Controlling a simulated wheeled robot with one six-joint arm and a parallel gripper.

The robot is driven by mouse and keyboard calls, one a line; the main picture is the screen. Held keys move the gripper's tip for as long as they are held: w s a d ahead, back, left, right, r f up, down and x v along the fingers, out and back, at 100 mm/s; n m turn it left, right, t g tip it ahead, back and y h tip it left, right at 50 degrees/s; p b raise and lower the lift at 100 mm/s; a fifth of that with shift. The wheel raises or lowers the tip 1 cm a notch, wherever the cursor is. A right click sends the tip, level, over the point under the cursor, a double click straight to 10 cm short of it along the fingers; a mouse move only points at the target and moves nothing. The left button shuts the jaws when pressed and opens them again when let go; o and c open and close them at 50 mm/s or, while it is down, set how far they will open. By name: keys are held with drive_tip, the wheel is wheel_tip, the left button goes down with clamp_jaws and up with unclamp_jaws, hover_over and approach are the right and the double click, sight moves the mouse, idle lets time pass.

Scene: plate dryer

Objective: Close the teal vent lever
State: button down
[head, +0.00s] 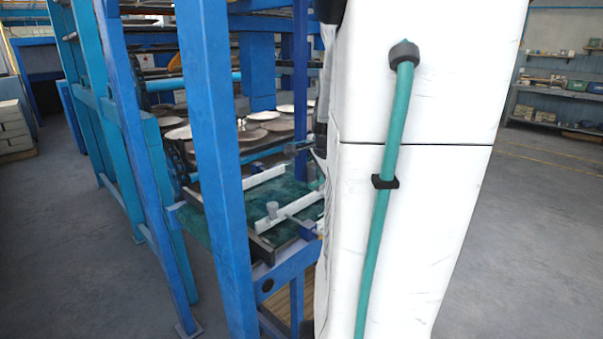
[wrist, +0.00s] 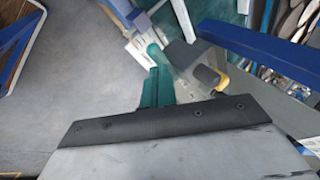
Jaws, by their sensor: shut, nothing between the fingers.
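My gripper (wrist: 157,72) shows in the wrist view as short dark-green fingers beyond a black bolted bar. The fingers are shut with nothing between them. A lighter teal rounded piece (wrist: 155,52), which looks like the end of the vent lever, lies just beyond the fingertips. It is close to them, but I cannot tell whether they touch. A grey block (wrist: 190,55) stands just right of it. The rest of the lever is hard to make out. In the head view I cannot make out the lever or my gripper; a white body with a teal hose blocks the right side.
The blue dryer frame (head: 212,150) holds several round plates (head: 260,125) on racks. A blue-green surface with white bars (head: 288,213) lies below them. A black and yellow knob (wrist: 208,77) is right of the fingers. Grey floor (head: 80,250) is clear at left.

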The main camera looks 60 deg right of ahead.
drive_tip(key=shift+a+f, duration=0.3)
drive_tip(key=shift+f, duration=0.2)
drive_tip(key=shift+w+a+f, duration=0.1)
drive_tip(key=shift+a+f, duration=0.05)
drive_tip(key=shift+f, duration=0.1)
idle(0.4)
